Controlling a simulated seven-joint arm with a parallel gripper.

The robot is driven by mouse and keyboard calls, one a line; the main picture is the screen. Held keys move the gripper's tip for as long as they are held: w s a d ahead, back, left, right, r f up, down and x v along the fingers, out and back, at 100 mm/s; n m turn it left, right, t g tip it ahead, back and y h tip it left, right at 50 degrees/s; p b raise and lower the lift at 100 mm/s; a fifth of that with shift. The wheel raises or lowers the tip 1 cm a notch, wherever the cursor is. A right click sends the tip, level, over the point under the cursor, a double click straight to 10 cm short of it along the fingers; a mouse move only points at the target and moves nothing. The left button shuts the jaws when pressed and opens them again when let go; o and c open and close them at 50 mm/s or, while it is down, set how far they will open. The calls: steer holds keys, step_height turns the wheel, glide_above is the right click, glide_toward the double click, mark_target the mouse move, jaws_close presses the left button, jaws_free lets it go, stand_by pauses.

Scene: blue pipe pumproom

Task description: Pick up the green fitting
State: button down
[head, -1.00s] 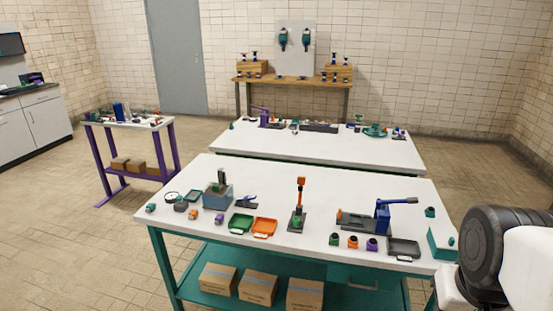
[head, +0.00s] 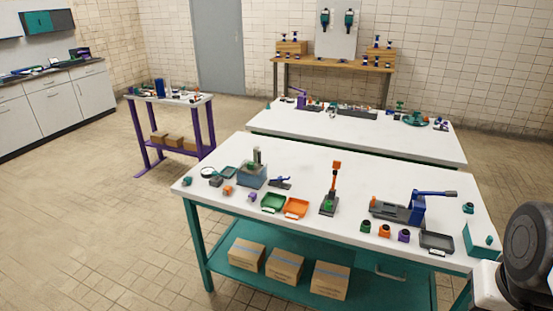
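Several small green or teal pieces are on the near white table (head: 290,220), and I cannot tell for sure which is the green fitting. A dark green fitting (head: 366,227) with a black top stands near the front edge, left of an orange fitting (head: 384,230) and a purple fitting (head: 404,235). A small teal piece (head: 187,181) is at the left end, and another teal piece (head: 468,208) is at the right. A green piece (head: 328,204) sits at the foot of the orange press. My gripper is out of view; only part of my arm shows at the right edge.
The table also holds an orange press (head: 336,167), a blue lever tool (head: 418,208), a green tray (head: 274,202), an orange tray (head: 296,208), a dark tray (head: 437,242) and a teal box (head: 481,241). Floor is open at left.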

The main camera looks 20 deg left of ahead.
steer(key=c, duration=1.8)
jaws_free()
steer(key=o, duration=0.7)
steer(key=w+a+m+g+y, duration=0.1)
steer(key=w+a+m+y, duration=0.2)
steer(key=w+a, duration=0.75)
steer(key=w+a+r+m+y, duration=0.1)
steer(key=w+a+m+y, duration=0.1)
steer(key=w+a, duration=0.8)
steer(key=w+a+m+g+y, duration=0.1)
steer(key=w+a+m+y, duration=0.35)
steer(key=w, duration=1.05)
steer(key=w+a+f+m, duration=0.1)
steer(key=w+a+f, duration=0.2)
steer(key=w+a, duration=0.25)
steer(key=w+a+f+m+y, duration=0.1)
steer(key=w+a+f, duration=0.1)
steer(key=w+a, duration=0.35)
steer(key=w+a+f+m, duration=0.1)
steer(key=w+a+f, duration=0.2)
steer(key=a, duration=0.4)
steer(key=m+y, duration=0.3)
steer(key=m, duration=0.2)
glide_toward(251, 166)
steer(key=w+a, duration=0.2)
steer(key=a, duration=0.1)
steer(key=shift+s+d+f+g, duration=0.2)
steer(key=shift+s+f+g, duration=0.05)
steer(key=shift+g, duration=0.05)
